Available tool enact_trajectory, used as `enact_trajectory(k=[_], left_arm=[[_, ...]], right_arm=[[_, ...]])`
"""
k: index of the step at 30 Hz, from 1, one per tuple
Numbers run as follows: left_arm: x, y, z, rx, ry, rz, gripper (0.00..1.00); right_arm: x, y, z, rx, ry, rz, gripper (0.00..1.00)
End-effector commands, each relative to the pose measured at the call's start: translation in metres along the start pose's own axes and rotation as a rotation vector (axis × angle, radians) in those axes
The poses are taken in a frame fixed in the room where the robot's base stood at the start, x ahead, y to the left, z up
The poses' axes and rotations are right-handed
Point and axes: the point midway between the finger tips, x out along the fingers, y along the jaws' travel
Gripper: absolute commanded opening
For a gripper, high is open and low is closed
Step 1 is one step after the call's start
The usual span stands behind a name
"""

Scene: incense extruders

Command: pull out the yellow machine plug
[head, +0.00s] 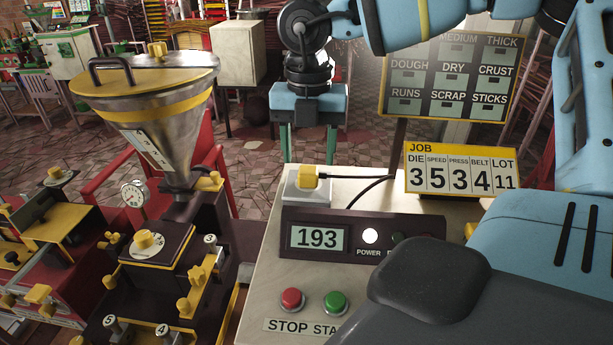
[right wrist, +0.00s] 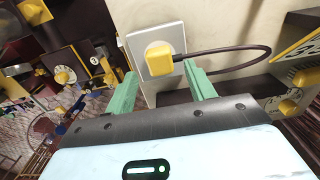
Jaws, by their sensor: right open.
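The yellow plug (head: 308,177) sits on a white socket plate (head: 297,192) at the back left of the pale machine top, with a dark cable running right from it. It also shows in the right wrist view (right wrist: 159,61), seated against the plate. My right gripper (head: 315,160) is open, its two green fingers pointing down just behind the plug in the head view. In the right wrist view the fingers stand on either side of the plug's near end, with gaps and no visible contact. My left gripper is not in view.
The control box (head: 362,236) reads 193 with a lit white lamp. The red stop button (head: 291,300) and green button (head: 335,303) are in front. A JOB sign (head: 461,169) stands right of the plug. A hopper machine (head: 155,110) stands at the left.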

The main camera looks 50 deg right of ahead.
Motion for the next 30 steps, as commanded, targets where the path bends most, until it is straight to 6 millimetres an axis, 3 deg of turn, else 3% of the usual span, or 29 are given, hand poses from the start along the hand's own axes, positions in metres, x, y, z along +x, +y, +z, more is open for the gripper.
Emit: enact_trajectory(k=[3, 9, 30], left_arm=[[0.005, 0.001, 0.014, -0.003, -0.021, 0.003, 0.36], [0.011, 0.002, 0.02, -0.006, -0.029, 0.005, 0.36], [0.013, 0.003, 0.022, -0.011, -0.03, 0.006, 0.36]], right_arm=[[0.02, 0.0, 0.0, 0.001, 0.005, -0.007, 0.55], [0.036, 0.0, 0.0, 0.0, 0.003, -0.005, 0.55], [0.039, 0.0, 0.0, 0.0, 0.0, -0.001, 0.55]])
